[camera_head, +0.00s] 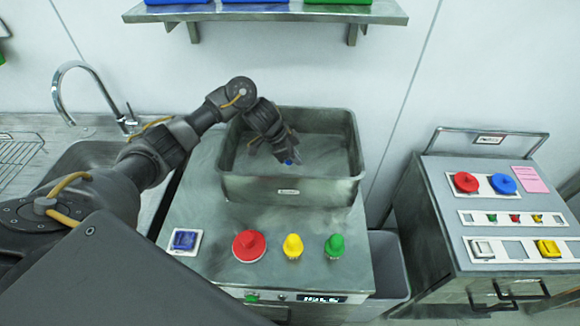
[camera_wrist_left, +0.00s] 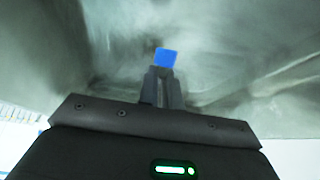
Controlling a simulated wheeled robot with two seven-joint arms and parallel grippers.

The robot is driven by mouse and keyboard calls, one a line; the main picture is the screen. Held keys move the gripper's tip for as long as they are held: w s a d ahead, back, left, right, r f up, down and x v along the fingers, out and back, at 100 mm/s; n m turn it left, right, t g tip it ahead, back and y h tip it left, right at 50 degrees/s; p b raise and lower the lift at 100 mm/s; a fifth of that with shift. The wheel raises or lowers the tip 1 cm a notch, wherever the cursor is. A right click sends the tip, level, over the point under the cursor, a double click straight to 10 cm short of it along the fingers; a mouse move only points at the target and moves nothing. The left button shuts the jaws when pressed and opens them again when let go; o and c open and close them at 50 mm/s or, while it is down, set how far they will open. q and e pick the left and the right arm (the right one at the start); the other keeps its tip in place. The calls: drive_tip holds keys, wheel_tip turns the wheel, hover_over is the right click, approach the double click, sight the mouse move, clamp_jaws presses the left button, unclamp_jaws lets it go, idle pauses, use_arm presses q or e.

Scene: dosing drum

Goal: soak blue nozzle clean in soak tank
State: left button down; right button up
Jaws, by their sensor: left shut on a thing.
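The soak tank (camera_head: 290,189) is a grey metal open basin at the back of the metal bench. My left gripper (camera_head: 287,158) reaches down inside the tank. It is shut on the blue nozzle (camera_head: 290,162), of which only a small blue part shows below the fingers. The blue nozzle also shows in the left wrist view (camera_wrist_left: 166,58), at the tips of the closed fingers (camera_wrist_left: 163,85). I cannot tell whether the nozzle touches the tank floor or is under liquid. My right gripper is not in view.
In front of the tank are a blue square piece (camera_head: 185,240) on a white plate, a red knob (camera_head: 249,245), a yellow nozzle (camera_head: 293,246) and a green nozzle (camera_head: 335,246). A sink with a tap (camera_head: 75,70) is left. A metal cabinet (camera_head: 480,225) stands right. A shelf (camera_head: 265,12) hangs above.

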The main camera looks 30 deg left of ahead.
use_arm(q)
wheel_tip(320, 180, up, 12)
drive_tip(key=p, duration=0.5)
idle(0.6)
idle(2.0)
drive_tip(key=shift+r, duration=2)
